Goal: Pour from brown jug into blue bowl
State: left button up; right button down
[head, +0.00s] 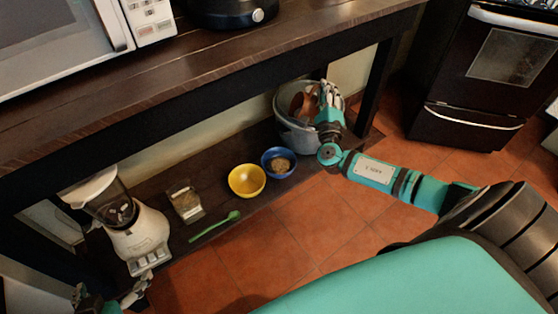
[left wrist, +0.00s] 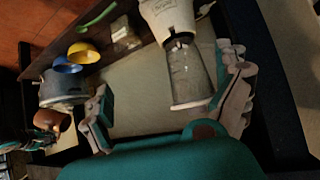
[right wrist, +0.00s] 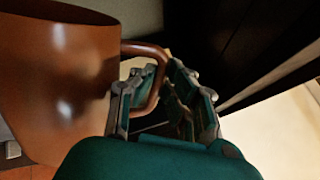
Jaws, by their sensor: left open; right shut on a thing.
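The brown jug (head: 304,101) appears against the grey pot in the head view. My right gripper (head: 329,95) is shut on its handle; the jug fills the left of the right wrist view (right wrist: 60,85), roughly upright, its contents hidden. The left wrist view also shows the jug (left wrist: 50,119) beside the pot. The blue bowl (head: 270,154) stands on the lower shelf, left of and below the jug, with something brownish inside. It is small in the left wrist view (left wrist: 84,50). My left gripper (head: 110,296) is open and empty near the blender, partly cut off by the frame.
A yellow bowl (head: 246,181) stands next to the blue bowl. The grey pot (head: 298,137) is at the shelf's right. A green spoon (head: 213,227), a small clear container (head: 187,204) and a blender (head: 138,237) are further left. The upper wooden shelf (head: 190,65) overhangs.

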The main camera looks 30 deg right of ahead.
aim_at(306, 99)
pick_arm(q)
jog(key=shift+w+d+r, duration=0.1)
jog(key=shift+w+r, duration=0.05)
jog(key=shift+w, duration=0.1)
pick_arm(e)
jog(key=shift+w+a+r, duration=0.1)
jog(key=shift+a, duration=0.05)
